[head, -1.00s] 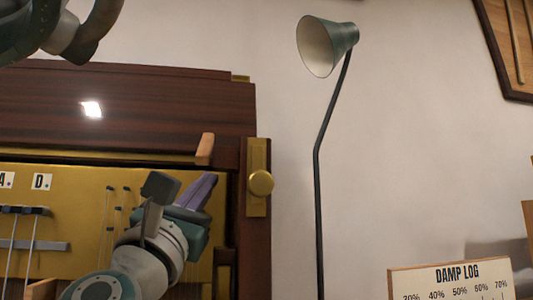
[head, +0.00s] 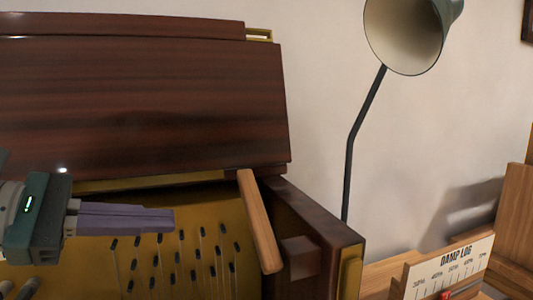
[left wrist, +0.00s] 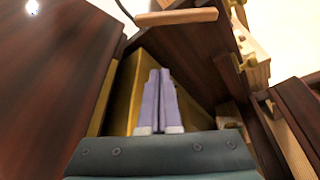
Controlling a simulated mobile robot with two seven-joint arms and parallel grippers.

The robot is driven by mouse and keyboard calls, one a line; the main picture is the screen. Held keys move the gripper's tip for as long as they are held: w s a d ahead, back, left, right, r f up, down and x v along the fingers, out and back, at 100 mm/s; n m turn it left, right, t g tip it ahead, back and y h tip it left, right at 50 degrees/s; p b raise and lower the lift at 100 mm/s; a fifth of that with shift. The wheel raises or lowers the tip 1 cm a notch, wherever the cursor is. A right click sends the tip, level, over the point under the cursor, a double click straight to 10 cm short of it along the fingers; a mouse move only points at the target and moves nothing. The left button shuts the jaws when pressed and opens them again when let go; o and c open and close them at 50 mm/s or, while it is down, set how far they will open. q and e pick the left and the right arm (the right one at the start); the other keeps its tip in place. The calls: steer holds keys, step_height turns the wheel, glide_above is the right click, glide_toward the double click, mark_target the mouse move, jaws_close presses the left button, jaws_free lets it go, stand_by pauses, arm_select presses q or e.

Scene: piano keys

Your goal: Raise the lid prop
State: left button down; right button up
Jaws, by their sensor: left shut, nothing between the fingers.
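The lid prop (head: 260,222) is a light wooden bar at the right end of the piano's opening. Its upper end is by the lid's lower edge and its lower end is beside a dark block on the right side wall. It also shows in the left wrist view (left wrist: 177,16), near the top. The dark wooden lid (head: 150,110) stands raised behind it. My left gripper (head: 173,221), with purple fingers, is shut and empty, left of the prop and apart from it. It also shows in the left wrist view (left wrist: 160,73). My right gripper is out of view.
Rows of pins on a gold plate (head: 205,205) lie below the lid. The piano's dark right side wall (head: 315,215) borders the prop. A green lamp (head: 405,38) stands at the right, behind a damp log board (head: 452,266).

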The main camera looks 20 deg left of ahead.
mark_target(223, 224)
arm_select(q)
steer(key=shift+s+a+g, duration=0.1)
steer(key=shift+s+g, duration=0.2)
steer(key=x, duration=0.9)
steer(key=shift+w+d+r+p, duration=0.1)
steer(key=shift+w+d+p, duration=0.15)
steer(key=shift+p, duration=0.15)
steer(key=r+p, duration=0.1)
steer(key=s+d+r+p, duration=0.1)
steer(key=r+p, duration=0.1)
steer(key=shift+s+d, duration=0.2)
steer(key=shift+d, duration=0.05)
steer(key=shift+r, duration=0.1)
steer(key=shift+s+r+m, duration=0.1)
steer(key=shift+r+m, duration=0.1)
steer(key=shift+m, duration=0.2)
